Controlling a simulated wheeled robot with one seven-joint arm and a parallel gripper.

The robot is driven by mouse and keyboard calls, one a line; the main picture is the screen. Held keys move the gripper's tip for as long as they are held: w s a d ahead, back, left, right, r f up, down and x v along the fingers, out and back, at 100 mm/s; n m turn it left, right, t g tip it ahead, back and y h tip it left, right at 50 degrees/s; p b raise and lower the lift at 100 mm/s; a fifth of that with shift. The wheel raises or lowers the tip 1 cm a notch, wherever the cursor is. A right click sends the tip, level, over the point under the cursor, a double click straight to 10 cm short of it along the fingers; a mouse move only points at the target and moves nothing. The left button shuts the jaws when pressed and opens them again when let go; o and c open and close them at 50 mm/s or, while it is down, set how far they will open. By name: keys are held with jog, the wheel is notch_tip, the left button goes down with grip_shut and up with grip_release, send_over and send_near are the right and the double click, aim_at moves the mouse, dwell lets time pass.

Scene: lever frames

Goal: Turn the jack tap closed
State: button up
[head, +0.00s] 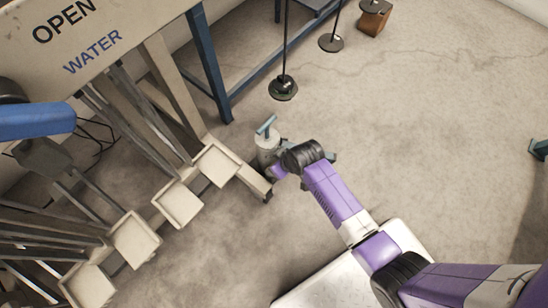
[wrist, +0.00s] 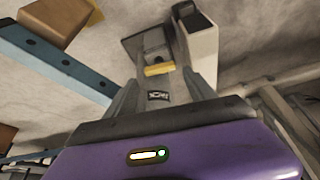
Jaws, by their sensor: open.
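In the head view, a teal T-shaped handle (head: 266,125) stands on a pale grey upright cylinder (head: 267,143) near the floor; this looks like the jack tap. My gripper is at the end of the purple arm, just below and right of the cylinder, and is mostly hidden by my dark wrist joint. In the wrist view, my gripper (wrist: 165,82) has its two dark fingers apart. A yellow piece (wrist: 158,69) and a small dark label (wrist: 158,96) show between them. I cannot tell whether the fingers touch anything. The tap handle is not clearly recognisable there.
A beige panel marked OPEN and WATER (head: 92,50) hangs at the upper left, with a blue bar (head: 35,121) below it. Square beige plates (head: 178,204) line the left. A blue frame leg (head: 208,65) stands behind the tap.

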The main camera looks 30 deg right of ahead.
jog(key=b+x, duration=0.2)
jog(key=x, duration=0.3)
jog(key=c, duration=1.1)
jog(key=shift+r, duration=0.1)
